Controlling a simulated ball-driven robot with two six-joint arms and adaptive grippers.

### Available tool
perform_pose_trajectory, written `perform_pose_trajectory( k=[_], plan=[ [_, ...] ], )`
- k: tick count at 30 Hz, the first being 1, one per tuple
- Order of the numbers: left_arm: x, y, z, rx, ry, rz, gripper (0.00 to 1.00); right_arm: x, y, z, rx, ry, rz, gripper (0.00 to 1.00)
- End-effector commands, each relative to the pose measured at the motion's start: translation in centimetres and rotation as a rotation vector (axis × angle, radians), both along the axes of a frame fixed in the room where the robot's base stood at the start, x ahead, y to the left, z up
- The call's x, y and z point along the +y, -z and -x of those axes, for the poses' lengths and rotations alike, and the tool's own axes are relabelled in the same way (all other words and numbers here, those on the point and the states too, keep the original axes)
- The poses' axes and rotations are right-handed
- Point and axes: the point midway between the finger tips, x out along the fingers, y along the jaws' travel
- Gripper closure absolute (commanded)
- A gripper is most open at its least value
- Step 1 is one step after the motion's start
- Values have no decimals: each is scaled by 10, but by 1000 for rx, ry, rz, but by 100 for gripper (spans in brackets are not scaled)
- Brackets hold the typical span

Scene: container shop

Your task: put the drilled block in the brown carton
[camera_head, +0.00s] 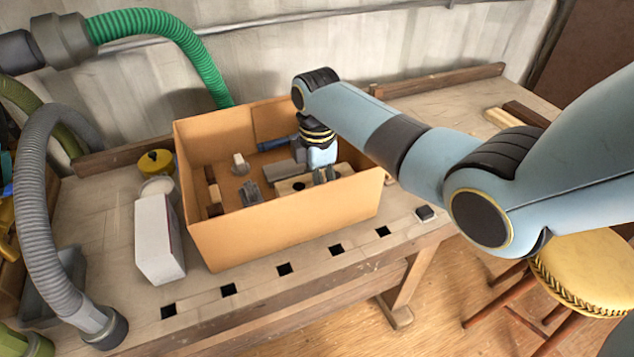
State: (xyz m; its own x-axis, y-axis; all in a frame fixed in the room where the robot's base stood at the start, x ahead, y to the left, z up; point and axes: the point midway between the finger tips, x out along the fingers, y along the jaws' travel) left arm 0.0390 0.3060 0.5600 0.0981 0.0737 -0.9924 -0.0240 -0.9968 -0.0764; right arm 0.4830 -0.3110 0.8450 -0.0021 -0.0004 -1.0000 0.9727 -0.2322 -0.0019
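The brown carton (225,240) stands open on the workbench. A pale wooden block with a dark hole, the drilled block (292,186), lies inside it toward the front right. My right arm comes in from the right and reaches down into the carton. My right gripper (325,175) is at the block, its dark fingertips overlapping the block's middle. The fingers hide part of the block, and I cannot tell whether they grip it or only stand over it. My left gripper is not in view.
Several small parts lie in the carton, among them a blue-handled tool (275,144) and a grey piece (250,191). A white box (158,240) and a yellow-lidded jar (157,164) stand left of it. A yellow stool (590,272) is at right. Hoses hang at left.

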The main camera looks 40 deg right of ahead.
Motion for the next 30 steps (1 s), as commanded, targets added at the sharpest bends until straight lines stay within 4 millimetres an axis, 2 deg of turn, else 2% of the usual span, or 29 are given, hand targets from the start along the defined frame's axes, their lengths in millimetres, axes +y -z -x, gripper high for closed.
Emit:
perform_pose_trajectory(
  k=[9, 10, 15, 24, 26, 30],
  plan=[
    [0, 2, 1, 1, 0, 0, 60, 0, 6, -1, -2, 0, 0, 89],
    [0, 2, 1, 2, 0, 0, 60, 0, 6, 0, -1, 0, 0, 40],
    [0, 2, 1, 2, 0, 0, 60, 0, 6, 0, -1, 0, 0, 20],
    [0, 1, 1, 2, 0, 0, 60, 0, 3, 0, -1, 0, 0, 20],
    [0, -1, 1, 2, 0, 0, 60, 0, -2, -1, -2, 0, 0, 20],
    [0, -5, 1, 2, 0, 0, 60, 0, -27, -1, -5, 0, 0, 20]
  ],
)
